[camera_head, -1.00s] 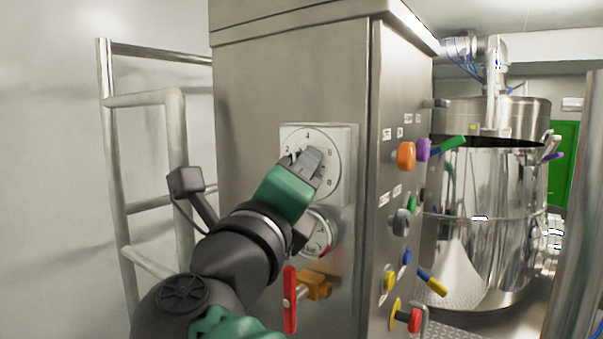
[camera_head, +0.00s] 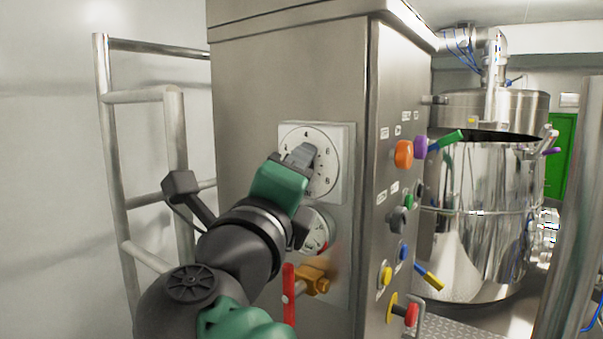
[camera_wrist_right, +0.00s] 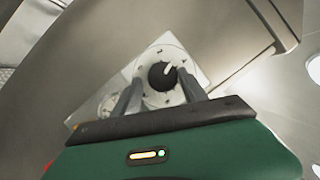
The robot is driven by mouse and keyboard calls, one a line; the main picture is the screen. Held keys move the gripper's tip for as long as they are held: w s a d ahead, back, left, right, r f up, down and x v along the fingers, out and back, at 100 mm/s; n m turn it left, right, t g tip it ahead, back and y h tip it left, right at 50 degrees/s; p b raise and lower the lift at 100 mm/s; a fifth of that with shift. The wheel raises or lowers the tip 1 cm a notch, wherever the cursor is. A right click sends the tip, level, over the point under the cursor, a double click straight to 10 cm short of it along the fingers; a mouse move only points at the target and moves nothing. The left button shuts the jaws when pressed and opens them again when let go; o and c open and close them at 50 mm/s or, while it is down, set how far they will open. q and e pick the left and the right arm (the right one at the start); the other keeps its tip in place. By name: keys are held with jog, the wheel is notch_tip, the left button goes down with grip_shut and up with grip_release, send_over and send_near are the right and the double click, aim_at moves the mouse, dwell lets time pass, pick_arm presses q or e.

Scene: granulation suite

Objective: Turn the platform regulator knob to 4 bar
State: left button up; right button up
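The regulator dial (camera_head: 330,174) is a white round scale on a square plate on the steel cabinet's face, with 4 at the top. My right gripper (camera_head: 303,156) is in front of it and hides the knob in the head view. In the right wrist view the black knob (camera_wrist_right: 162,76) with a white pointer mark sits at the dial's centre. The two fingers of my right gripper (camera_wrist_right: 161,88) stand apart on either side of it, with gaps visible. Whether the fingertips reach around the knob is unclear. The dial numbers are too small to read there. My left gripper is not seen.
A pressure gauge (camera_head: 318,228) is below the dial, partly hidden by my arm. An orange valve (camera_head: 313,280) with a red handle (camera_head: 289,296) is lower. The cabinet's right face (camera_head: 391,100) carries several coloured knobs. A metal railing (camera_head: 107,130) stands left; a steel vessel (camera_head: 478,185) stands right.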

jog(key=shift+o, duration=0.8)
jog(key=shift+s+a+r, duration=0.1)
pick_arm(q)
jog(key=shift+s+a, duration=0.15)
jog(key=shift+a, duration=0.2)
pick_arm(e)
jog(key=shift+s+a, duration=0.1)
jog(key=shift+a, duration=0.2)
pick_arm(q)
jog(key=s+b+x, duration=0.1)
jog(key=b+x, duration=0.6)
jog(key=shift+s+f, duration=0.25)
pick_arm(e)
jog(key=v, duration=1.7)
jog(key=shift+a, duration=0.3)
jog(key=shift+r, duration=0.1)
